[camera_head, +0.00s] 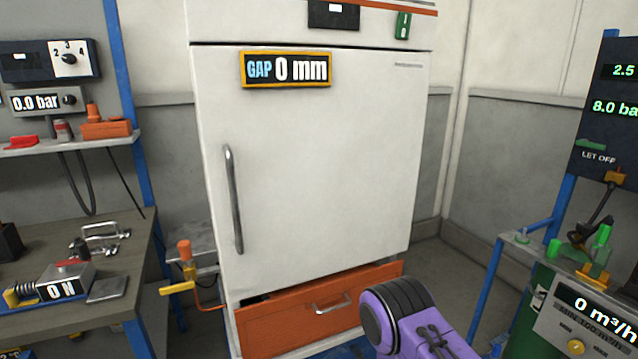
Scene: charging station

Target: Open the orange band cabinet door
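The white cabinet has an orange band (392,6) along its top section, and its large white door (330,170) fills the middle of the head view. The door looks closed, and a sign (287,69) on it reads "GAP 0 mm". A long vertical metal handle (233,200) is on the door's left side, with nothing touching it. A purple and black arm link of mine shows at the bottom, in front of the cabinet's lower right. No gripper fingers are visible on it. My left gripper is out of view.
An orange drawer (285,318) with a metal handle is below the door. A yellow and orange valve (183,268) stands left of the cabinet's base. A workbench (125,265) with devices is at left. A green machine (565,320) and blue frame (487,290) stand at right.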

